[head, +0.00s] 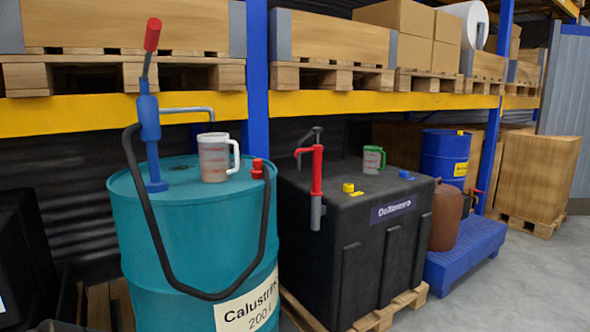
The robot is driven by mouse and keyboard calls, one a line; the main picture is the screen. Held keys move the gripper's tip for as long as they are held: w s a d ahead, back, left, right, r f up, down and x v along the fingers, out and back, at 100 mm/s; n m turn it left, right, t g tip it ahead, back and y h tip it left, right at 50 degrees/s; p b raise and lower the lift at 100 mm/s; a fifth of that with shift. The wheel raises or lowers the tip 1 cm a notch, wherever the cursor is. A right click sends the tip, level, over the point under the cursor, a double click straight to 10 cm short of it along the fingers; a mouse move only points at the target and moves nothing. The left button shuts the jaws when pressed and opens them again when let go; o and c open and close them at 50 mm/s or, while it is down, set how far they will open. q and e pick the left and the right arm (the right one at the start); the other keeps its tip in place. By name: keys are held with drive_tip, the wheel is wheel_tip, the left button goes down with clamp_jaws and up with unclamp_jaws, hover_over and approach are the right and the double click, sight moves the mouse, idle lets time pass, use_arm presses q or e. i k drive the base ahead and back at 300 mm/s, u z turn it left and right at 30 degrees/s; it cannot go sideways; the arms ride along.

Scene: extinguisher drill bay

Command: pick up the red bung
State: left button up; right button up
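A small red bung (257,168) sits on top of the teal drum (190,240), at the right side of its lid. The black hose (150,215) of the blue hand pump (150,120) loops down the drum's front and its end comes up close to the bung; I cannot tell whether they touch. A white measuring jug (218,158) stands on the lid just left of the bung. Neither of my grippers shows in the head view.
A black tank (350,240) with a red pump (316,170), a yellow cap (348,188) and a green-handled jug (373,159) stands right of the drum. A yellow shelf beam (380,105) crosses above. Open floor (510,290) lies at right.

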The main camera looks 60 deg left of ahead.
sight(256, 173)
drive_tip(key=u, duration=0.1)
drive_tip(key=i, duration=1.35)
drive_tip(key=u, duration=0.5)
